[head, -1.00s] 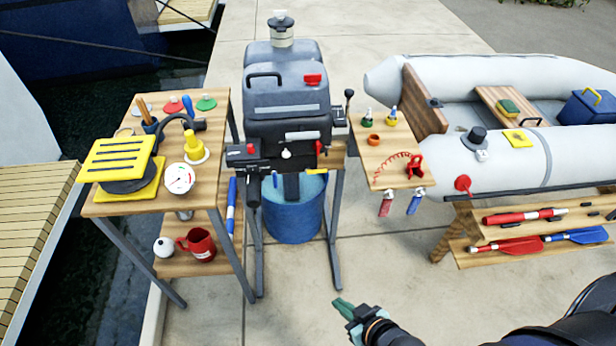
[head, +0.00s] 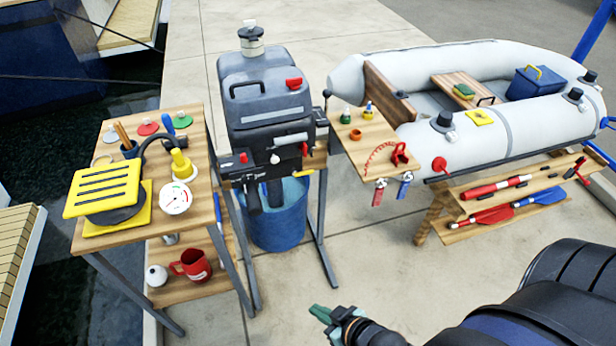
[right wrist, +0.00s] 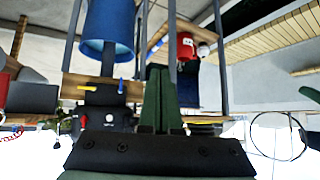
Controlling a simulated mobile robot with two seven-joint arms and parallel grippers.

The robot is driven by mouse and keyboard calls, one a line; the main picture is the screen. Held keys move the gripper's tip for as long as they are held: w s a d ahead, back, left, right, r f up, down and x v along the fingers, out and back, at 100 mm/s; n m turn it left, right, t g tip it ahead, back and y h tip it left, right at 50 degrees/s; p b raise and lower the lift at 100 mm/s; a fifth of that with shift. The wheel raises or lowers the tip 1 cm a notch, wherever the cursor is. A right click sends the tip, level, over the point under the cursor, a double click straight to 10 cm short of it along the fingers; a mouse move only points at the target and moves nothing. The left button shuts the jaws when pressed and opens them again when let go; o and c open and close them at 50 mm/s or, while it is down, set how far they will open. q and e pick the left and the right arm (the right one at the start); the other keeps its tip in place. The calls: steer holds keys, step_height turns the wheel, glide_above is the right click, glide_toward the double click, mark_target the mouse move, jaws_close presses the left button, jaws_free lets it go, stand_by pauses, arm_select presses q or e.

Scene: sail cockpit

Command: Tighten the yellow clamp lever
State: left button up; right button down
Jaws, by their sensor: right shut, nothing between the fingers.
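The yellow clamp lever (head: 304,173) is a small yellow bar on the right side of the clamp bracket, below the grey outboard motor (head: 262,95). It also shows as a small yellow piece in the right wrist view (right wrist: 121,87). My right gripper (head: 321,313) is at the bottom of the head view, low in front of the motor stand and well apart from the lever. Its green fingers (right wrist: 160,98) are closed together and empty. My left gripper is out of view.
A blue bucket (head: 275,225) stands under the motor. A wooden table (head: 190,145) with a yellow foot pump (head: 105,190) is left; a red mug (head: 192,265) sits below. A small shelf (head: 360,150) and the grey dinghy (head: 455,75) are right. Bare floor lies in front.

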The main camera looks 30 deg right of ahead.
arm_select(q)
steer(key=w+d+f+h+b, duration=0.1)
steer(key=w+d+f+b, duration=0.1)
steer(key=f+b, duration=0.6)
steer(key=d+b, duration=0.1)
steer(key=b, duration=0.2)
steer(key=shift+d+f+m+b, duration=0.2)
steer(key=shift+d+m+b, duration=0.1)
steer(key=shift+b, duration=0.1)
arm_select(e)
steer(key=w+d+m+t+h, duration=0.1)
steer(key=w+d+t+h, duration=0.1)
steer(key=w+d, duration=0.4)
steer(key=w+d+r+m+t+h, duration=0.1)
steer(key=w+d, duration=0.4)
steer(key=w, duration=0.7)
steer(key=w+d+m+t+h, duration=0.2)
steer(key=w+d, duration=0.4)
steer(key=w, duration=0.3)
steer(key=shift+w+d+r+m+t+h, duration=0.2)
steer(key=shift+w+d+m+t+h, duration=0.15)
steer(key=shift+t, duration=0.25)
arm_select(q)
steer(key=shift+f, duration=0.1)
